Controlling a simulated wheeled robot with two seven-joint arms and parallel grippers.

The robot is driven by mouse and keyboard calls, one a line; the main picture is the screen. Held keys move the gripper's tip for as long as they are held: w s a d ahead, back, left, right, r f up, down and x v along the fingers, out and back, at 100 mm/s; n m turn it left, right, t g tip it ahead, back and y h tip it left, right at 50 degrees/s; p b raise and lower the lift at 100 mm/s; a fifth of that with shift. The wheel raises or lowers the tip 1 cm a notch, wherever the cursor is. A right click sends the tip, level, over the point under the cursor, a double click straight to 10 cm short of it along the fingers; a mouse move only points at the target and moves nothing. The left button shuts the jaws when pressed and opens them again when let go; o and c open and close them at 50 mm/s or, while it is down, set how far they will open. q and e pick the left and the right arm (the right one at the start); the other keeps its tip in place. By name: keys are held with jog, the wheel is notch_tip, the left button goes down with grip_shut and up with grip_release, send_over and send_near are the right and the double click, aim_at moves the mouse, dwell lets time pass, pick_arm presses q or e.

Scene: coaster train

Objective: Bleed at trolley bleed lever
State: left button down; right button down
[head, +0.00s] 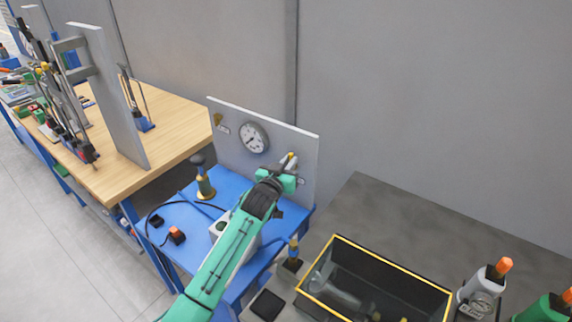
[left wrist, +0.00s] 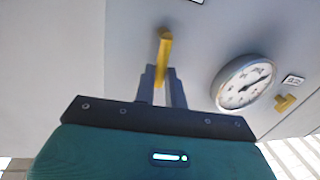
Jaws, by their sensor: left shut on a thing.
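The upright grey trolley panel (head: 225,150) carries a round white gauge (head: 254,137) and, to its right, a bleed lever with a yellow handle (left wrist: 165,45). My left gripper (head: 289,165) reaches the panel right of the gauge. In the left wrist view my left gripper (left wrist: 162,88) has its fingers closed around the lower part of the yellow lever, whose upper end sticks out beyond them. The gauge also shows in the left wrist view (left wrist: 243,82). The lever's base is hidden behind the gripper. My right gripper is in no view.
The panel stands on a blue trolley top (head: 180,213) with a black-knobbed brass fitting (head: 204,180) and a cable. A wooden bench (head: 180,135) is at left. A small yellow fitting (left wrist: 286,103) sits past the gauge.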

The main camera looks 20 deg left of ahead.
pick_arm(q)
jog(key=shift+s+d+f+m, duration=0.1)
jog(key=shift+d+f+m, duration=0.1)
jog(key=shift+m, duration=0.3)
jog(key=c, duration=1.5)
grip_release()
jog(key=shift+r, duration=0.1)
jog(key=shift+o, duration=0.2)
jog(key=s+a+b, duration=0.2)
jog(key=s+b, duration=0.2)
jog(key=s, duration=0.9)
jog(key=shift+s, duration=0.35)
